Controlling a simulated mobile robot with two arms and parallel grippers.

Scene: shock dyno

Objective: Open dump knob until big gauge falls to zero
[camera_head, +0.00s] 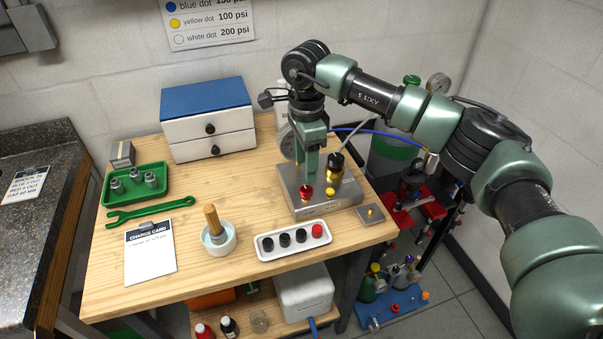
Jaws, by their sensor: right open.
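A grey metal charging block (318,207) stands on the wooden bench. On it are a red knob (305,192), a small yellow knob (330,192) and a brass fitting with a black knob (336,160). I cannot read which knob is the dump knob. A big round gauge (287,142) stands behind my right gripper, which covers much of it; its needle cannot be read. My right gripper (308,180) is open and points down, just above the red knob. Whether it touches the knob I cannot tell. My left gripper is out of view.
A white tray of black and red caps (262,245) lies in front of the block. A mortar-like cup (220,246), charge card (149,262), green wrench (150,212), green tray (110,198) and drawer box (205,144) occupy the left. A blue hose (375,133) runs behind.

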